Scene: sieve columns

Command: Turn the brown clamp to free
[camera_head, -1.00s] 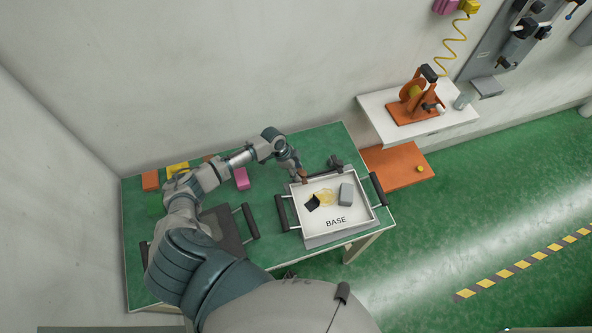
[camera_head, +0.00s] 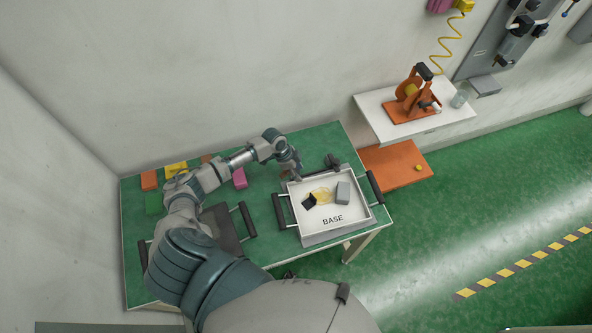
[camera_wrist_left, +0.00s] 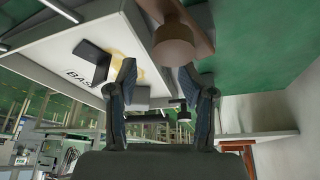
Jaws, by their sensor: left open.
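The brown clamp (camera_wrist_left: 175,42) shows large at the top of the left wrist view, as a round brown knob with a brown bar behind it, beside the white tray's wall. My left gripper (camera_head: 298,177) is at the tray's far left corner. In the wrist view its fingers (camera_wrist_left: 158,70) are open, with the knob ahead of and between the tips. I cannot tell whether they touch it. My right gripper is not in view.
The white tray (camera_head: 316,234), marked BASE, holds a black piece (camera_head: 309,201), a grey block (camera_head: 343,192) and yellow material (camera_head: 322,195). A dark fitting (camera_head: 333,161) is at its far edge. Coloured blocks (camera_head: 149,180) stand on the green table's left side.

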